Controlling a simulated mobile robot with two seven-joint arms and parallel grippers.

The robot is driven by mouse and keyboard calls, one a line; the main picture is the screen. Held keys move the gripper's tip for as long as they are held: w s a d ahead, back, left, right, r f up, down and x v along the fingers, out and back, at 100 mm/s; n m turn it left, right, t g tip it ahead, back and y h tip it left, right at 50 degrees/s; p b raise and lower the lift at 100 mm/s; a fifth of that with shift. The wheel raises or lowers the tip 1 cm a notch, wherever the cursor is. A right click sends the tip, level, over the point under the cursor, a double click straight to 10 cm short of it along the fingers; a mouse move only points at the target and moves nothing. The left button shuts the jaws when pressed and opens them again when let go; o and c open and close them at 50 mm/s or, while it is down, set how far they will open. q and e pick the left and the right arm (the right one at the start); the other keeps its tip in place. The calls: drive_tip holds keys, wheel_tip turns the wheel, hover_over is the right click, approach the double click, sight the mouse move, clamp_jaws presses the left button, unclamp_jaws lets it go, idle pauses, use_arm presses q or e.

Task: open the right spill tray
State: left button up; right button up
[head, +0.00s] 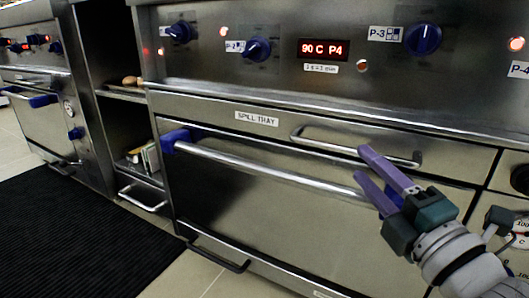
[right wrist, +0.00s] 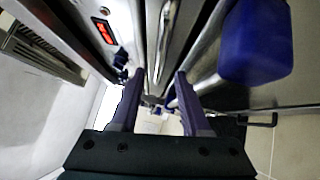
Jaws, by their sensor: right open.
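The spill tray (head: 215,113) is the wide, shallow steel drawer front labelled "SPILL TRAY", below the knob panel in the head view. It looks shut, flush with the range front. Its silver bar handle (head: 330,146) is on its right half. My right gripper (head: 362,163) has purple fingers, is open, and overlaps the right part of this handle. In the right wrist view the handle (right wrist: 162,42) runs between and beyond the open fingers (right wrist: 160,74). I cannot tell whether they touch it. My left gripper is not in view.
The oven door (head: 260,195) below has a long bar handle (head: 265,168) with a blue end bracket, close under my gripper. Blue knobs (head: 257,49) and a red display (head: 323,49) are above. A black mat (head: 75,235) covers the floor at left.

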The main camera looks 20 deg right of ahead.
sight(350, 154)
drive_tip(key=w, duration=0.1)
drive_tip(key=w+b, duration=0.1)
drive_tip(key=w, duration=0.3)
drive_tip(key=shift+r, duration=0.25)
drive_tip(key=shift+w+d+r+b, duration=0.1)
drive_tip(key=shift+w+r+b, duration=0.05)
drive_tip(key=shift+w+b, duration=0.3)
clamp_jaws()
idle(0.7)
